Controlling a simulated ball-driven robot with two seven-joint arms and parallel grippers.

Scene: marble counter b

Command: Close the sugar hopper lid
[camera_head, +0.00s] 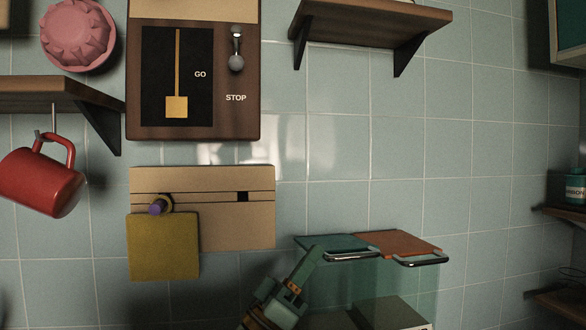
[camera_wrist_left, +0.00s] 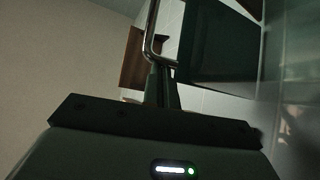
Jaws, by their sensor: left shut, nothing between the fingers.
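Two flat lids sit side by side on the hopper unit at the lower right of centre in the head view: a teal lid (camera_head: 335,242) and an orange-brown lid (camera_head: 398,242). Each has a metal bar handle along its near edge. I see no label telling which is sugar. My left gripper (camera_head: 316,254) is shut and empty at the left part of the teal lid's near edge, close to its handle (camera_head: 352,258). In the left wrist view the fingertips (camera_wrist_left: 160,82) are together beside a bent metal bar (camera_wrist_left: 151,35); whether they touch it I cannot tell. My right gripper is out of view.
A wooden shelf (camera_head: 375,18) hangs above the lids. A beige panel (camera_head: 235,220) with a yellow square plate (camera_head: 162,247) is on the wall to the left. A red mug (camera_head: 40,182) hangs further left. The tiled wall between shelf and lids is clear.

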